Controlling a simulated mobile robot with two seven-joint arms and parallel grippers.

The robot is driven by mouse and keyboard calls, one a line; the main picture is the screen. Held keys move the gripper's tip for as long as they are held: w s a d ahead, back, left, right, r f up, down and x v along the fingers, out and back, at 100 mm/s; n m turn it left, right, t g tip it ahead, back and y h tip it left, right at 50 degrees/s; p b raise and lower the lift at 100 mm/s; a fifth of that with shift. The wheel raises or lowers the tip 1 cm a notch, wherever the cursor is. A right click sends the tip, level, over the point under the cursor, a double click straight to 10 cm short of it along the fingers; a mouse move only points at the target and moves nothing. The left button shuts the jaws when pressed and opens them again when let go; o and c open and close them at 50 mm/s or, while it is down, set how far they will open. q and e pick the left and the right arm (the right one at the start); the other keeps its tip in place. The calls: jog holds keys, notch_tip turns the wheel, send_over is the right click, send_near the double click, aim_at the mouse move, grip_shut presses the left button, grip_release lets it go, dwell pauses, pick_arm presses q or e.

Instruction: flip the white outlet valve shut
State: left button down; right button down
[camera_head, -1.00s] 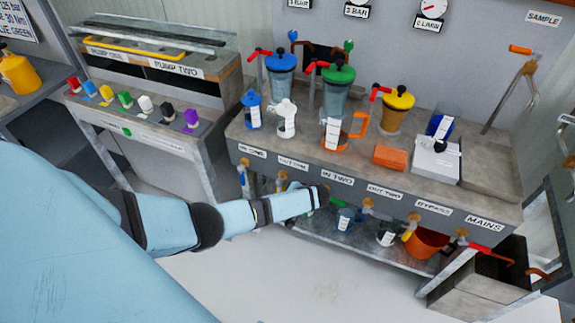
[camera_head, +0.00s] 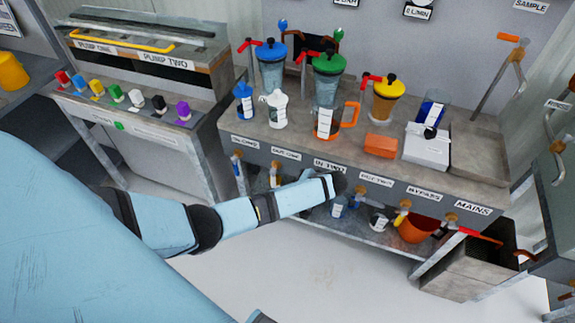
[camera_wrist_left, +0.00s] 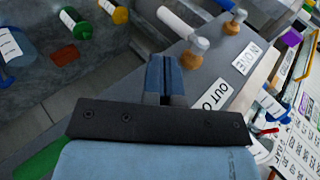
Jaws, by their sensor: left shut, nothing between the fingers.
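The white outlet valve shows in the left wrist view as a white bar handle (camera_wrist_left: 180,22) on a brass hub (camera_wrist_left: 200,46), on the grey panel near the partly hidden OUT ONE label (camera_wrist_left: 217,95). The handle points up and left from its hub. In the head view its brass hub (camera_head: 276,168) sits below the OUT ONE label, above my left forearm. My left gripper (camera_wrist_left: 166,62) is shut and empty, just below and left of the valve in the wrist view, with a gap to it. Its fingers are hidden in the head view. My right gripper is not in view.
Another valve (camera_wrist_left: 232,26) sits beside it by the IN ONE label. The BYPASS (camera_head: 404,206) and MAINS (camera_head: 450,218) valves lie along the panel to the right. An orange bucket (camera_head: 418,229) stands on the lower shelf. Open floor (camera_head: 330,280) lies in front.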

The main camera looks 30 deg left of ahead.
pick_arm(q)
jog(key=v, duration=0.3)
jog(key=shift+d+r, duration=0.15)
jog(key=shift+d, duration=0.1)
dwell(0.4)
